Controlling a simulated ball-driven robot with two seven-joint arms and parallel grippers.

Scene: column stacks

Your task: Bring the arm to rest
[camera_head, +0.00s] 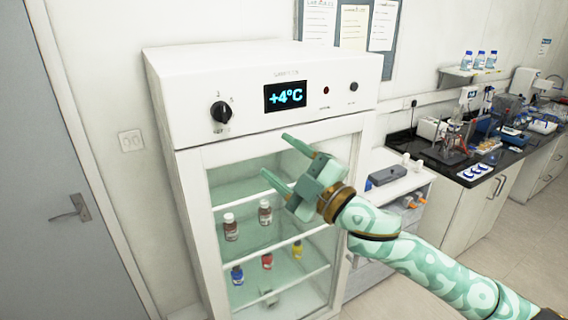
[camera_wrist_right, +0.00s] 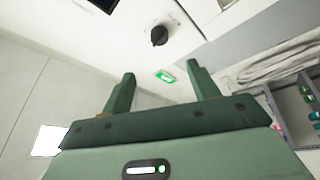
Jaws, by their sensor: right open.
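My right arm (camera_head: 400,255) comes in from the lower right of the head view, green with a pale pattern. Its gripper (camera_head: 281,160) is open and empty, in front of the white fridge's (camera_head: 250,75) glass door (camera_head: 245,180). The fingers point to the left in the picture. In the right wrist view the two fingers (camera_wrist_right: 160,85) stand apart with nothing between them. My left gripper is not in view.
Several small bottles stand on the fridge shelves, including a brown one (camera_head: 230,227) and a blue one (camera_head: 237,275). A grey door (camera_head: 50,200) is at the left. A dark-topped bench (camera_head: 520,160) with lab gear is at the right. Floor (camera_head: 500,265) shows at lower right.

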